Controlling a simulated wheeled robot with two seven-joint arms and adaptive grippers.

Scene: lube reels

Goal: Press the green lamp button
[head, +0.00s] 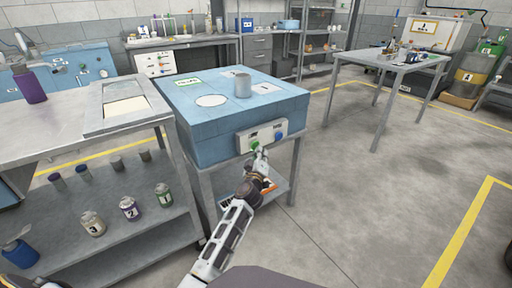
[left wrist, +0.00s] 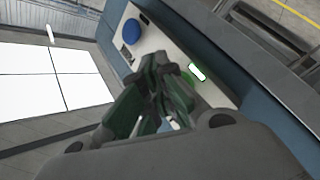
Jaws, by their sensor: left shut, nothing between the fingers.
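The green button (head: 254,145) sits on the left of a pale control panel (head: 262,137) on the front of a blue box. A blue button (head: 278,136) is to its right. In the left wrist view the green button (left wrist: 190,76) is partly hidden behind the fingers, and the blue button (left wrist: 131,32) shows clear of them. My left gripper (head: 262,155) is shut and empty, its tips close to the panel by the green button. I cannot tell whether they touch it. My right gripper is not in view.
The floor (head: 370,200) to the right is clear.

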